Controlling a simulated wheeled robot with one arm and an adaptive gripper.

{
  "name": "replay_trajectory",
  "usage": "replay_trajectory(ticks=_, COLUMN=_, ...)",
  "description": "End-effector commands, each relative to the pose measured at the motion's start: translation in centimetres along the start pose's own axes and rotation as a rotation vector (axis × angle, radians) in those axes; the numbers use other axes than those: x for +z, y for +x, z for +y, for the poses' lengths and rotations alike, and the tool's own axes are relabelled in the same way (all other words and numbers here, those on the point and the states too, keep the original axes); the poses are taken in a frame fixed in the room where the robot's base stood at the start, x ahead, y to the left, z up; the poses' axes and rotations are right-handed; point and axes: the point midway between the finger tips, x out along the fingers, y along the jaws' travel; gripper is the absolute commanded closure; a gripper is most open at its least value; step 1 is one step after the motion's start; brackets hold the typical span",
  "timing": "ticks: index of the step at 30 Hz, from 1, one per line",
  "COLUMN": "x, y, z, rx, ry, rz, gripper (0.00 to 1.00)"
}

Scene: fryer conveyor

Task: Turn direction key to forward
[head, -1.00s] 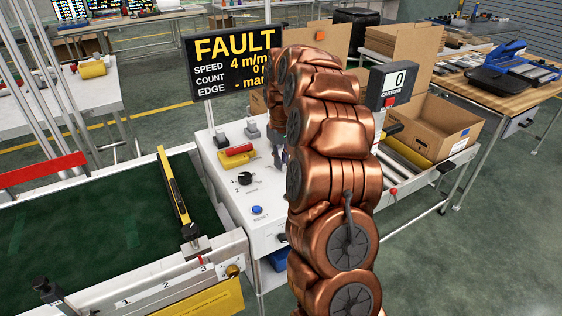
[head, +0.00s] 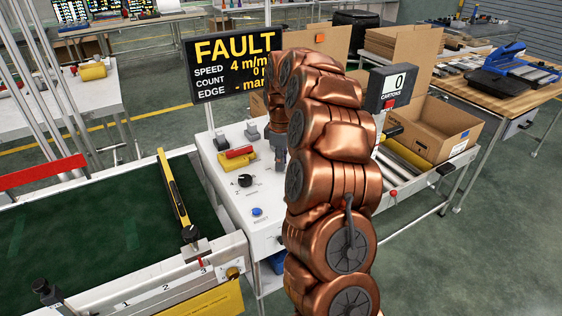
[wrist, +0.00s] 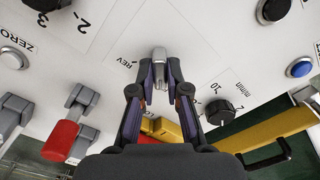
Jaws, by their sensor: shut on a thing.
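The direction key (wrist: 159,55) is a small grey metal key on the white control panel, with a "REV" label to its left in the wrist view. My gripper (wrist: 160,78) has its two fingers closed on the key, one on each side. In the head view my gripper (head: 279,158) points down at the panel, and the key is hidden there by the gripper and arm. The key's exact angle is hard to tell, and I cannot see a forward label.
A black speed knob (head: 245,180), a blue reset button (head: 257,212) and a yellow block with a red handle (head: 238,155) are nearby on the panel. The screen (head: 233,65) reads FAULT. A green conveyor belt (head: 100,240) lies left; a cardboard carton (head: 430,130) stands right.

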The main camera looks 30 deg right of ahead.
Motion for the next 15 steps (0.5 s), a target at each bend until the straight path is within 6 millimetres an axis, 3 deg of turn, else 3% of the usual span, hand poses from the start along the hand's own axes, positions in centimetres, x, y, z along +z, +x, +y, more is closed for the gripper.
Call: replay_trajectory(ticks=15, x=-0.11, y=-0.22, z=0.12, rx=0.006, ry=-0.036, rz=0.003, gripper=1.0)
